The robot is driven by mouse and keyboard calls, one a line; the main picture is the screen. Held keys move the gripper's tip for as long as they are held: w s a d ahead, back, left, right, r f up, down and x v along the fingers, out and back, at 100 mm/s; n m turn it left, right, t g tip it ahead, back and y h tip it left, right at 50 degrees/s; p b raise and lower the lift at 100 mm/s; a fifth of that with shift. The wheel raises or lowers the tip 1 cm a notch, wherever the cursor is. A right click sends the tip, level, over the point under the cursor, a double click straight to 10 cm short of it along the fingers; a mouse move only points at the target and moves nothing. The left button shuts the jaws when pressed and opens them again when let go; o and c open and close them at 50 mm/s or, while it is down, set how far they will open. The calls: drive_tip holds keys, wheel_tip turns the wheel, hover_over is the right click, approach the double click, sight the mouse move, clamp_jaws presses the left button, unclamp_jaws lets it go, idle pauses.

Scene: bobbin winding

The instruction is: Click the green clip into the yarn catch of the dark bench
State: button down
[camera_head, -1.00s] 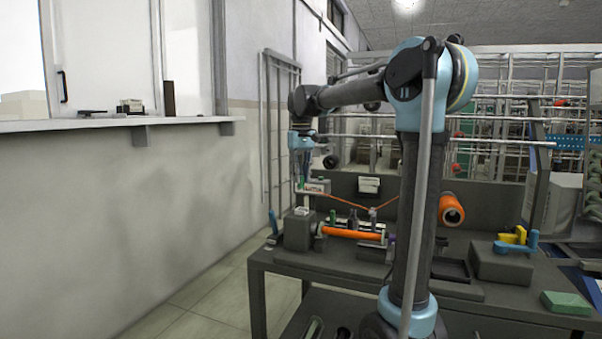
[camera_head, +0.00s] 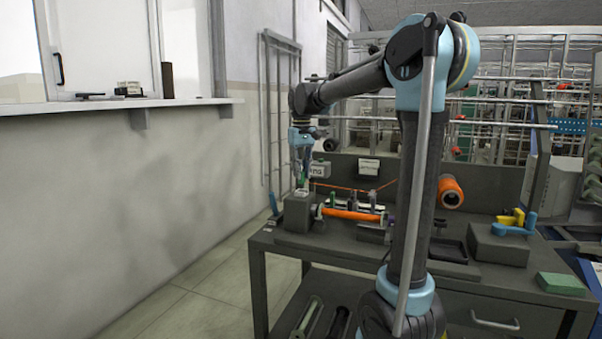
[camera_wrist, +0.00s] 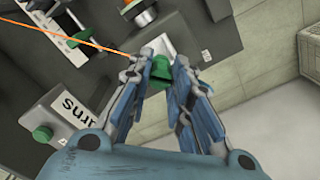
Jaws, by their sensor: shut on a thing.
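My gripper (camera_head: 303,178) points down at the left end of the dark bench (camera_head: 262,287). It is shut on the green clip (camera_wrist: 160,72), which shows between the fingertips in the wrist view and as a green sliver in the head view (camera_head: 301,183). The clip is low over a grey block (camera_head: 296,215) with a small pale top piece (camera_head: 302,192), which may be the yarn catch. I cannot tell whether clip and piece touch. The orange yarn (camera_wrist: 85,37) runs to my fingertips.
An orange bobbin (camera_head: 352,215) lies across the bench beside the block. A grey box with a lettered label (camera_wrist: 75,113) is near the gripper. An orange spool (camera_head: 451,192), a blue crank (camera_head: 513,229) and a green pad (camera_head: 560,283) are further right.

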sight(302, 180)
drive_tip(key=shift+f, duration=2)
drive_tip(key=c, duration=1.4)
unclamp_jaws()
drive_tip(key=shift+o, duration=0.2)
drive_tip(key=shift+r, duration=0.1)
